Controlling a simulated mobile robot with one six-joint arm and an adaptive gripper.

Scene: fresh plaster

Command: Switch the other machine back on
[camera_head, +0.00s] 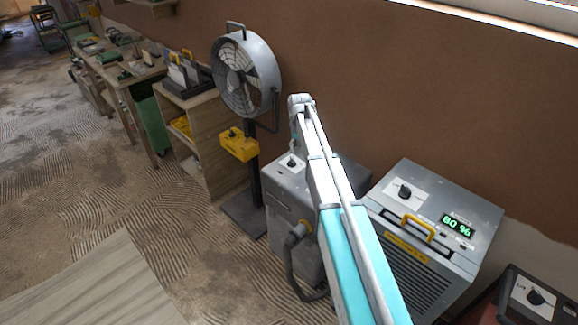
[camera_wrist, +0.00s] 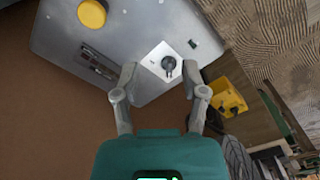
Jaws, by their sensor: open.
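A grey machine (camera_head: 292,205) with a hose on its front stands beneath my arm in the head view. A white plate with a small dark rotary knob (camera_head: 291,162) is on its top. In the wrist view the knob (camera_wrist: 169,64) lies between and just beyond the fingertips of my gripper (camera_wrist: 160,72), which is open and empty. I cannot tell whether the fingers touch the machine. A second grey machine (camera_head: 435,215) stands to the right, with a yellow handle, a knob (camera_head: 404,190) and a lit green display (camera_head: 457,226) reading 80 %. My arm hides part of the first machine.
A fan on a stand (camera_head: 246,75) with a yellow control box (camera_head: 239,145) stands to the left, near a wooden shelf (camera_head: 205,150). Another device with a knob (camera_head: 535,297) is at lower right. A brown wall rises behind. The floor at left is largely clear.

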